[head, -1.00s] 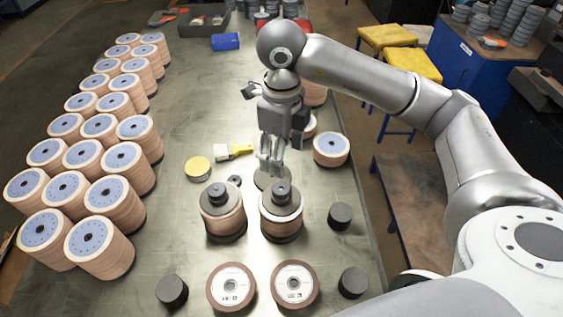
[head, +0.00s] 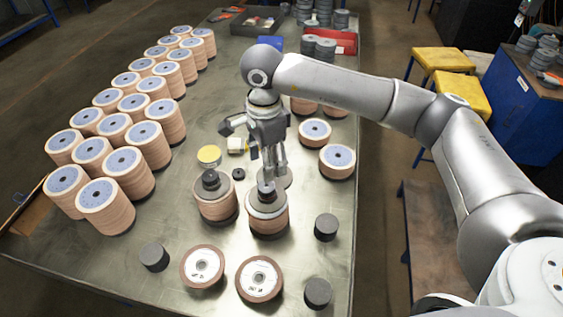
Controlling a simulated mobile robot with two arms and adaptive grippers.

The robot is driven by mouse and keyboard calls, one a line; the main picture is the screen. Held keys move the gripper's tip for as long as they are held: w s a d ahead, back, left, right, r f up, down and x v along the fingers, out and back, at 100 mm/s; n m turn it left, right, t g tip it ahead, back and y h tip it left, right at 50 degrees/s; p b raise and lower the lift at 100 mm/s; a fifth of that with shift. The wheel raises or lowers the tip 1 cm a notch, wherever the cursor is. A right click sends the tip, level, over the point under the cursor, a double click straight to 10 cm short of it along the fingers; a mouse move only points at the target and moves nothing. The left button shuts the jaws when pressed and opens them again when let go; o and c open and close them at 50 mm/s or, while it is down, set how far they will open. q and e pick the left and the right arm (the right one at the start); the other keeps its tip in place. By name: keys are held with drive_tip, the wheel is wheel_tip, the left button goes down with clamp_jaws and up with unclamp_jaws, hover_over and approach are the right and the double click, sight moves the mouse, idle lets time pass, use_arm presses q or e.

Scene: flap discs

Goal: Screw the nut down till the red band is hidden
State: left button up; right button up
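Two short stacks of brown flap discs stand mid-table, a left stack (head: 215,203) and a right stack (head: 267,219). Each has a grey plate on top with a dark nut or hub at its centre: the left nut (head: 211,180) and the right nut (head: 265,188). I cannot make out a red band on either. My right gripper (head: 269,178) points down at the right nut, its fingertips at or just behind it. Whether they touch it, and how far apart they are, I cannot tell. My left gripper is out of view.
Tall disc stacks (head: 106,206) fill the table's left side. Two loose discs (head: 259,279) and several black cylinders (head: 326,227) lie in front. A yellow-lidded tin (head: 209,156) and a small black ring (head: 238,174) lie behind. Short disc stacks (head: 337,161) stand to the right.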

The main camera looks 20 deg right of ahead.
sight(267, 187)
drive_tip(key=shift+w+a+f+n, duration=0.15)
drive_tip(key=shift+a+f+n, duration=0.2)
drive_tip(key=shift+n, duration=0.25)
drive_tip(key=shift+f+b, duration=0.3)
drive_tip(key=shift+f, duration=0.25)
drive_tip(key=shift+d+f+b, duration=0.1)
drive_tip(key=shift+f+b, duration=0.25)
drive_tip(key=shift+f, duration=0.6)
wheel_tip(267, 187, down, 2)
drive_tip(key=shift+b, duration=0.4)
use_arm(q)
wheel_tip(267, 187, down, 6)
drive_tip(key=b, duration=0.4)
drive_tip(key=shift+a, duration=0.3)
use_arm(e)
wheel_tip(267, 187, down, 4)
drive_tip(key=shift+r, duration=0.15)
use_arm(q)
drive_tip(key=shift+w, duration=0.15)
